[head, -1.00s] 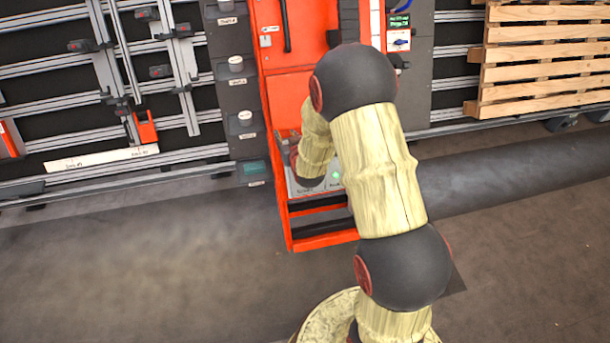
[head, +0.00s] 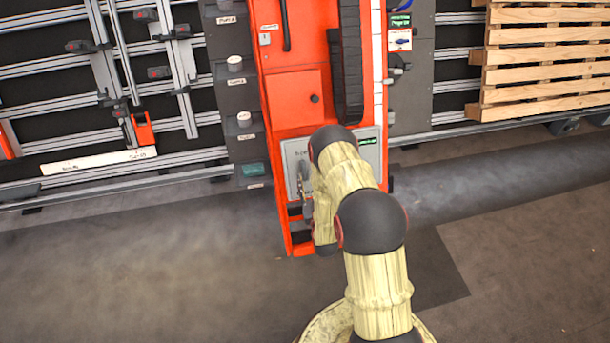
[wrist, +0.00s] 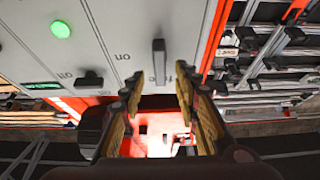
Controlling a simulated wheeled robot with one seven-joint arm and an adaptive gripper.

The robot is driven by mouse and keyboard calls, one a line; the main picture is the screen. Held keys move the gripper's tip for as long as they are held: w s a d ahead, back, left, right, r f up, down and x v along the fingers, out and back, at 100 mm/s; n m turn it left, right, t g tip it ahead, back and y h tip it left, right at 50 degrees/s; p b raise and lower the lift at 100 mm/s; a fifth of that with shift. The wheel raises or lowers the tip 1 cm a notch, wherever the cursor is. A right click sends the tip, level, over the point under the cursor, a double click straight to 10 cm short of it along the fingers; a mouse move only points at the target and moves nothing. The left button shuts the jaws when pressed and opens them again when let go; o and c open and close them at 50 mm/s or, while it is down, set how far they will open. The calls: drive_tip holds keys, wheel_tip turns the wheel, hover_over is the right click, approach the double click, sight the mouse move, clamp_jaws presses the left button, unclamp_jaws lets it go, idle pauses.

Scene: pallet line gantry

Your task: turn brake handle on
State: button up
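A light grey control panel (head: 370,152) is set low in the red-orange machine column, partly hidden by my arm. In the wrist view, a short grey bar handle (wrist: 159,60) stands out from this panel (wrist: 120,22), upright in the picture. Lettering beside it is upside down and partly covered; one word reads "on". My gripper (wrist: 158,84) is open, with one finger on each side of the handle's lower end; contact cannot be told.
The panel also carries a lit green button (wrist: 60,29), a black knob (wrist: 88,80) and a green label (wrist: 42,86). A red door with a black knob (head: 314,99) is above the panel. Clamp rails stand left, wooden pallets (head: 545,60) right. The floor in front is open.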

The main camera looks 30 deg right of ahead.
sight(305, 172)
drive_tip(key=shift+b+x, duration=0.4)
drive_tip(key=shift+x, duration=1.8)
drive_tip(key=c, duration=0.8)
clamp_jaws()
